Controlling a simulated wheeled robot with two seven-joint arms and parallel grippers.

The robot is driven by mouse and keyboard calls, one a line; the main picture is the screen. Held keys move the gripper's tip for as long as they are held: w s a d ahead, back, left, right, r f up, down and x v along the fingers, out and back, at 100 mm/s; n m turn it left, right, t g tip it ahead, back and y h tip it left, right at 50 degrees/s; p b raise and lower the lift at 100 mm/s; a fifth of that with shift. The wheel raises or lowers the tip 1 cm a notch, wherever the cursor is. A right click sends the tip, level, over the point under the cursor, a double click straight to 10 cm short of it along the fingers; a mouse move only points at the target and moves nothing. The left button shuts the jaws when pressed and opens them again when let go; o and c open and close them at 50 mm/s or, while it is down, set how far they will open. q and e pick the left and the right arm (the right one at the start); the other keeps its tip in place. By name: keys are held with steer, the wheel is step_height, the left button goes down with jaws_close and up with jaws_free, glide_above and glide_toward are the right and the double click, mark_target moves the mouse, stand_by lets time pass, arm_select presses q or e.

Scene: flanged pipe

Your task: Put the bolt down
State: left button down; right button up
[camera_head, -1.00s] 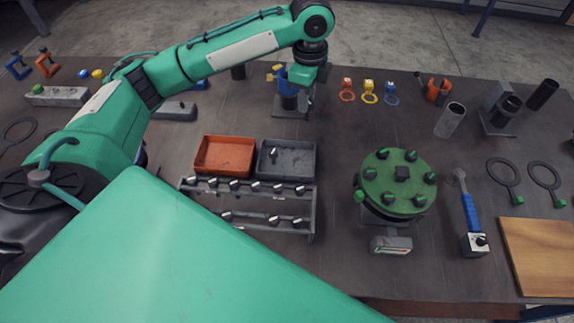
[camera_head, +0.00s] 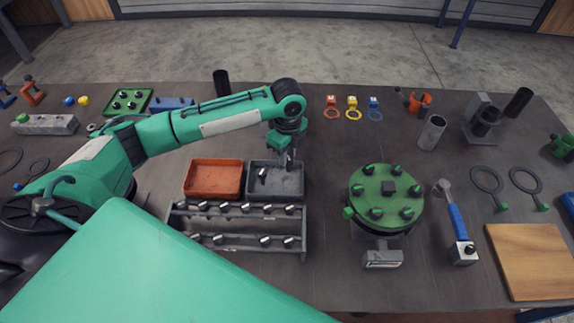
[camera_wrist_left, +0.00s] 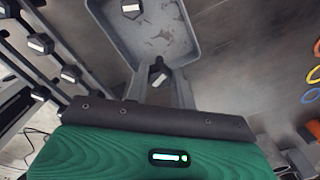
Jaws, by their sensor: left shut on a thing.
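My left gripper (camera_head: 287,160) is above the back right part of the grey tray (camera_head: 299,192). In the left wrist view, its fingers (camera_wrist_left: 161,82) are shut on a dark bolt with a pale end (camera_wrist_left: 158,73), near the edge of the grey tray (camera_wrist_left: 187,50). In the head view the held bolt is too small to make out clearly. Another bolt (camera_head: 262,174) lies in the grey tray; it also shows in the left wrist view (camera_wrist_left: 131,9). My right gripper is not in view.
An orange tray (camera_head: 213,192) stands directly left of the grey tray. A rack (camera_head: 235,236) with several bolts stands in front of both. A round green flange (camera_head: 386,194) with several bolts stands to the right. The table between the grey tray and flange is clear.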

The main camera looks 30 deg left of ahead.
mark_target(288, 157)
arm_select(q)
step_height(288, 157, down, 6)
steer(key=shift+r+p, duration=0.1)
steer(key=shift+p, duration=0.4)
steer(key=shift+f, duration=0.3)
steer(key=shift+f, duration=0.15)
steer(key=c, duration=1.2)
jaws_free()
steer(key=shift+o, duration=0.2)
step_height(288, 157, up, 11)
steer(key=b, duration=0.3)
steer(key=shift+r, duration=0.65)
